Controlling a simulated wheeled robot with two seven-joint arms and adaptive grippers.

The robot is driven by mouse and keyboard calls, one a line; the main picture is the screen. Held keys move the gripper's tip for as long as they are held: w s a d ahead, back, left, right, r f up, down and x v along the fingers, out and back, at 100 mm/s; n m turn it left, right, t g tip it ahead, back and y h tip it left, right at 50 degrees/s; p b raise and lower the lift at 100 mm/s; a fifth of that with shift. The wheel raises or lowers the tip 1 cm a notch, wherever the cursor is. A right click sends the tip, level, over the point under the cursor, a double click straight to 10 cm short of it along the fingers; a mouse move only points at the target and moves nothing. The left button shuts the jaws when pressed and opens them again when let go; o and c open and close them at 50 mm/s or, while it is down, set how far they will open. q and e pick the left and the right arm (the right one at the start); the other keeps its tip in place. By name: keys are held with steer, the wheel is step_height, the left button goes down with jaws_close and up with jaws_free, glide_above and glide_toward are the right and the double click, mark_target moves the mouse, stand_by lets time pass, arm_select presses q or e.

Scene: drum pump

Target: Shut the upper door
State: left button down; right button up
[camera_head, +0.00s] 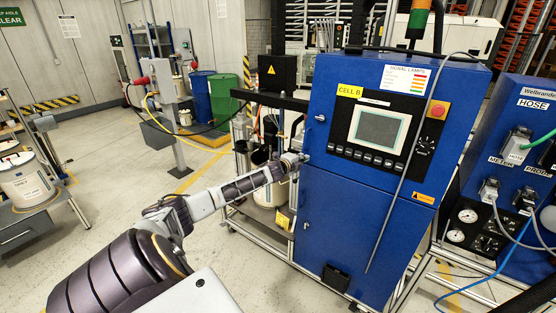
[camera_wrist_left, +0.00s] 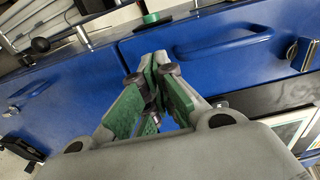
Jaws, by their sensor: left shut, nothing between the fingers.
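The blue cabinet has an upper door (camera_head: 330,92) with a screen and a CELL B label, above a plain lower door (camera_head: 345,230). In the head view the upper door looks nearly flush, but I cannot tell whether it is fully closed. My left gripper (camera_head: 302,158) is at the cabinet's left edge, near the seam between the doors. In the left wrist view my left gripper (camera_wrist_left: 155,65) has its green-padded fingers together, empty, in front of blue panels. A blue bar handle (camera_wrist_left: 222,42) is to its right. Contact cannot be told. My right gripper is not in view.
A blue hose panel (camera_head: 530,150) with cables stands right of the cabinet. A grey hose (camera_head: 395,195) hangs across the cabinet front. A metal frame with containers is behind my left forearm. A white bucket (camera_head: 28,182) stands far left. Floor between is open.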

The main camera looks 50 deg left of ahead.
arm_select(q)
steer(key=s+a+r+b, duration=0.1)
steer(key=s+a, duration=0.4)
steer(key=s, duration=0.4)
steer(key=shift+a, duration=0.15)
stand_by(1.3)
steer(key=shift+n, duration=0.3)
stand_by(0.6)
